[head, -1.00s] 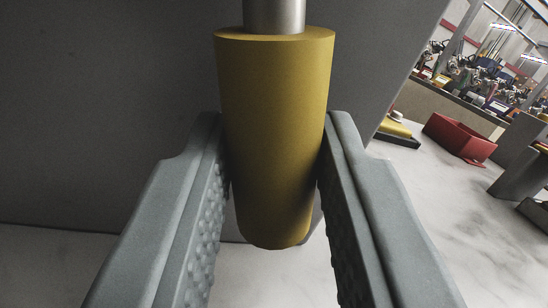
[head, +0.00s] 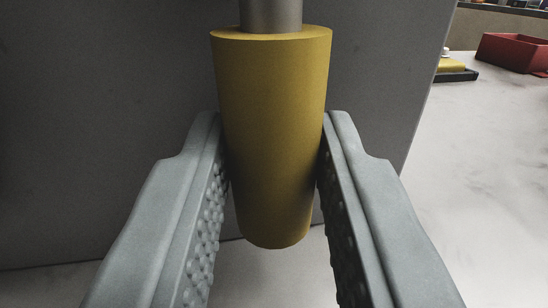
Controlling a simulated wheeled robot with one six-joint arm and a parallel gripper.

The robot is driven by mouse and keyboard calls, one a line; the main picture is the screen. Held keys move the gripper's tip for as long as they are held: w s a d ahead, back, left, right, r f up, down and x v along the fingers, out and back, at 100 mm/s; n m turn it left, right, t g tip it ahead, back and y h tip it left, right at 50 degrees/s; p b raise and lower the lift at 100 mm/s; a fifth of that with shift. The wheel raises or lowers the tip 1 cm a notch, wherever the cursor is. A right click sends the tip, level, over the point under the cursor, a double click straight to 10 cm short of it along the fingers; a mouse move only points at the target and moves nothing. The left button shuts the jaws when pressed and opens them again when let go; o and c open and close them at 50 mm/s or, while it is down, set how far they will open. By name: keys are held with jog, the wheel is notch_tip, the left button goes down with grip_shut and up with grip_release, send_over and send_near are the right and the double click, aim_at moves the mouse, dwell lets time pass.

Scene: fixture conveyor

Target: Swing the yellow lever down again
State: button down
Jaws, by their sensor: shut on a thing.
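The yellow lever handle (head: 270,130) fills the middle of the head view, a tapered cylinder on a grey metal rod (head: 271,15) that runs out of the top of the picture. My gripper (head: 272,170) is shut on the handle, with one textured finger pressed on its left side and one on its right. The handle's rounded end shows below the grip, between the fingers. The lever's pivot is not in view.
A large dark grey panel (head: 120,90) stands close behind the lever. A pale marbled surface (head: 480,180) lies open to the right. A red bin (head: 512,52) and a yellow item on a dark base (head: 455,75) stand at the far right.

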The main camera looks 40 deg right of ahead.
jog(key=c, duration=1.2)
grip_release()
jog(key=shift+a, duration=0.1)
jog(key=v, duration=1.7)
jog(key=shift+s+a, duration=0.1)
jog(key=shift+a, duration=0.05)
jog(key=s+a+r+n+t+y, duration=0.2)
jog(key=s+a+r+y, duration=0.15)
jog(key=r, duration=0.35)
jog(key=s+a+r+n+t+y, duration=0.1)
jog(key=s+a+r+t+y, duration=0.2)
jog(key=r, duration=0.4)
jog(key=s+a+r+n+y, duration=0.2)
jog(key=s+r+y, duration=0.1)
jog(key=s+r, duration=0.3)
jog(key=s+a+r+n+y, duration=0.1)
jog(key=s+r, duration=0.1)
jog(key=s, duration=0.6)
jog(key=s+a+r+n+y, duration=0.1)
jog(key=s+r, duration=0.2)
jog(key=s, duration=0.5)
jog(key=s+a+r+n+y, duration=0.1)
jog(key=s+r+n, duration=0.1)
jog(key=s, duration=0.6)
jog(key=shift+s+a+r+g+y, duration=0.1)
jog(key=shift+s+r+g+y, duration=0.1)
jog(key=shift+r+g+y, duration=0.3)
